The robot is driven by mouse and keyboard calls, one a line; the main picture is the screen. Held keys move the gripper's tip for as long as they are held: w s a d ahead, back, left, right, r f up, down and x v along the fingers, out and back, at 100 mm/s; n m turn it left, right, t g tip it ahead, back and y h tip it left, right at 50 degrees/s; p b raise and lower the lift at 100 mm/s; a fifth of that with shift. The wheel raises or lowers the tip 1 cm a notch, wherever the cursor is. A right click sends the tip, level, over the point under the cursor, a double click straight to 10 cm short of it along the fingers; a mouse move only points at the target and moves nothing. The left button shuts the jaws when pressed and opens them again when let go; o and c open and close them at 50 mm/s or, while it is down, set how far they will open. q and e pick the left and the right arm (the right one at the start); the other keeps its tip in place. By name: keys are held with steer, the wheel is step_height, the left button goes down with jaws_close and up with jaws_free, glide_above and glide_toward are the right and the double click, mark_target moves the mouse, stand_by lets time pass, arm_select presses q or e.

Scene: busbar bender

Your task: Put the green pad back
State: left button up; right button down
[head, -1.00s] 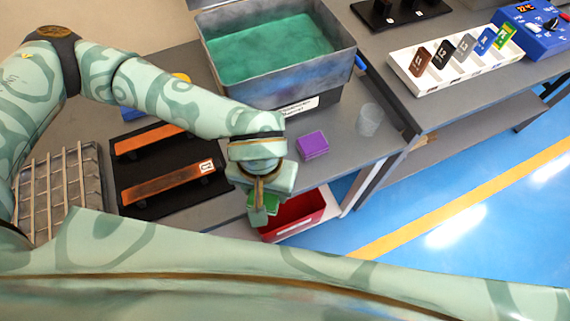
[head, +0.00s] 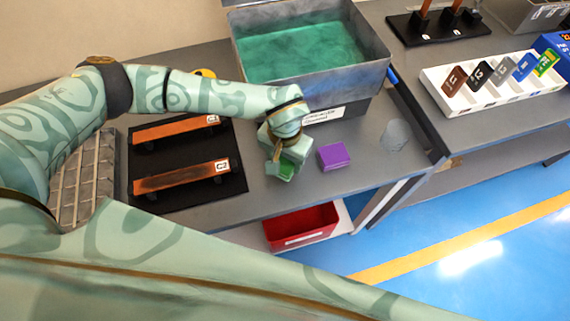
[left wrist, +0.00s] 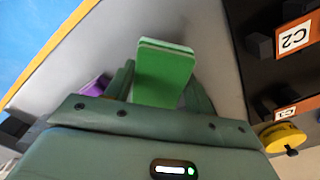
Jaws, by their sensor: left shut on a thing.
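The green pad (left wrist: 163,75) is a flat block held between the fingers of my left gripper (left wrist: 165,92), as the left wrist view shows. In the head view my left gripper (head: 280,168) is over the table's front part, just left of the purple pad (head: 333,156), and the pad's green edge (head: 286,171) shows at its fingers. I cannot tell whether the green pad touches the table. The purple pad also shows partly in the left wrist view (left wrist: 96,86), beside the gripper. My right gripper is not in view.
A grey bin of green liquid (head: 305,50) stands behind the gripper. Copper bars on a black rack (head: 190,195) lie to the left. A clear cup (head: 395,135) is near the right table edge. A red bin (head: 300,228) sits below on a shelf. A white slotted tray (head: 490,85) is on the right table.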

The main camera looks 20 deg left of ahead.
mark_target(285, 166)
arm_select(q)
steer(key=shift+f, duration=1.45)
steer(key=shift+s+f+b, duration=0.1)
steer(key=shift+f+b, duration=0.05)
steer(key=shift+b, duration=0.15)
steer(key=o, duration=1)
steer(key=shift+c, duration=0.2)
step_height(285, 166, up, 12)
steer(key=shift+r+p, duration=0.2)
steer(key=shift+p, duration=1.05)
